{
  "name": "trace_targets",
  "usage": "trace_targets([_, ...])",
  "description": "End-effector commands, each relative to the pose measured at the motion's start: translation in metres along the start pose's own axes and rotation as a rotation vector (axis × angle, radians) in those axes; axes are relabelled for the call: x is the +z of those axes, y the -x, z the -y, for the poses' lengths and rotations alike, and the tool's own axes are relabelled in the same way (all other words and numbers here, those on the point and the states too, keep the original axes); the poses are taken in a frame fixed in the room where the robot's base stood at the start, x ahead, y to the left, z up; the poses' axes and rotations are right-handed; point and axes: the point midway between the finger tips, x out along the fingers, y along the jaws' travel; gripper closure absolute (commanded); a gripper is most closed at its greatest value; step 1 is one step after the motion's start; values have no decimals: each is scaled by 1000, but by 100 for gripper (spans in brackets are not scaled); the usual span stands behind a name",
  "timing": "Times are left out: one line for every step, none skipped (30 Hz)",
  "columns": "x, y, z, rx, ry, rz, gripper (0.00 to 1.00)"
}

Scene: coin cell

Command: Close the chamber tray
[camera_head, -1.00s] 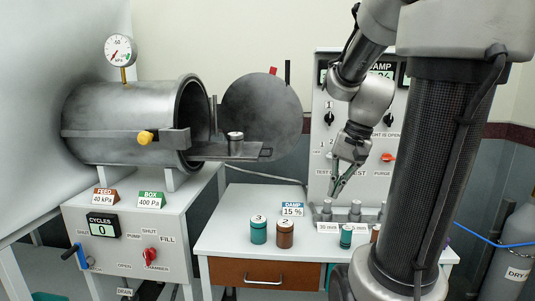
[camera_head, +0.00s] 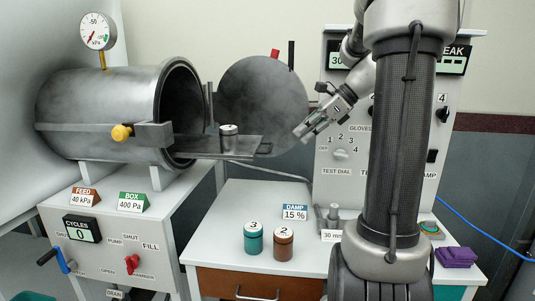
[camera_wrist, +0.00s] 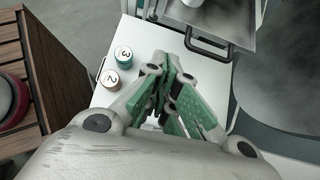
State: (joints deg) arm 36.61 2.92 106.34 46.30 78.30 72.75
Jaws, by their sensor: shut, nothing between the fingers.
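The chamber tray (camera_head: 225,148) sticks out of the open mouth of the grey cylindrical chamber (camera_head: 110,100). The handle also shows at the top of the wrist view (camera_wrist: 208,46). The round chamber door (camera_head: 262,105) stands open behind the tray. My gripper (camera_head: 300,133) is shut and empty, to the right of the handle and slightly above it, apart from it. In the wrist view its green-padded fingers are below the handle.
Jars 3 (camera_head: 254,238) and 2 (camera_head: 284,243) stand on the white table (camera_head: 222,215) below. A test panel (camera_head: 335,180) with knobs stands at the right. Between tray and table is free space.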

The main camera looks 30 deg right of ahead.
Motion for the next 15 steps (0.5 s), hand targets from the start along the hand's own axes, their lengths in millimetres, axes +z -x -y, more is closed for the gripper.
trace_targets([0, -1, 0, 2, -15, 0, 100])
trace_targets([0, -2, 0, 2, -23, 0, 100])
trace_targets([0, -4, 0, 3, -29, 0, 100])
trace_targets([0, -7, 0, 3, -31, -1, 100])
trace_targets([0, -10, 0, 3, -32, -1, 100])
trace_targets([0, -15, -1, 5, -31, -1, 100])
trace_targets([0, -20, -1, 6, -31, -1, 100])
trace_targets([-1, -25, -1, 5, -31, -1, 100])
trace_targets([0, -33, -1, 6, -30, -1, 100])
trace_targets([0, -39, -1, 6, -30, -1, 100])
trace_targets([0, -45, -1, 6, -30, -1, 100])
trace_targets([0, -54, -2, 6, -28, -2, 100])
trace_targets([0, -61, -2, 7, -28, -2, 100])
trace_targets([-1, -68, -1, 6, -29, -2, 100])
trace_targets([0, -77, -2, 7, -29, -2, 100])
